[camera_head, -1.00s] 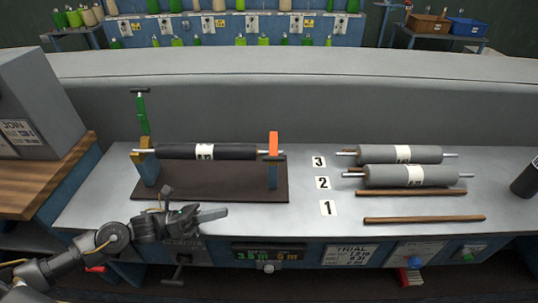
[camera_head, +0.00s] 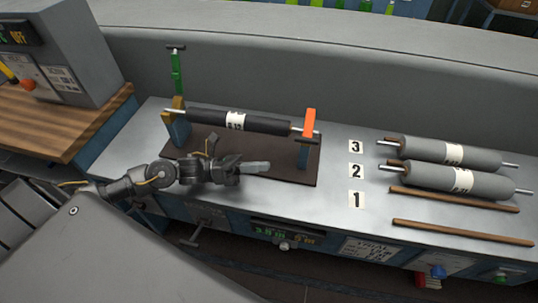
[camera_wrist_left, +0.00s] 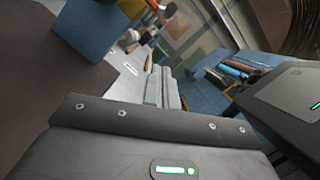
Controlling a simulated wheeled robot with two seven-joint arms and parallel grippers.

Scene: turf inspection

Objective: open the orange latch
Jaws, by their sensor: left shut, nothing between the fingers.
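The orange latch (camera_head: 310,122) stands upright on the right blue post (camera_head: 303,155) of the roller stand, at the right shaft end of a black roller (camera_head: 260,124). A small dark bar shows at its lower part. My left gripper (camera_head: 266,167) is shut and empty, over the front of the brown base plate (camera_head: 240,148), left of and nearer than the latch, and apart from it. Its grey fingers (camera_wrist_left: 161,88) show in the left wrist view, with a blue post (camera_wrist_left: 88,28) at upper left. My right gripper is not in view.
A green latch (camera_head: 177,72) stands tall at the stand's left post. Grey rollers (camera_head: 425,150) and brown rods (camera_head: 440,195) lie at the right, beside number cards (camera_head: 356,171). A grey cabinet (camera_head: 65,50) stands at the left. The bench strip around the cards is clear.

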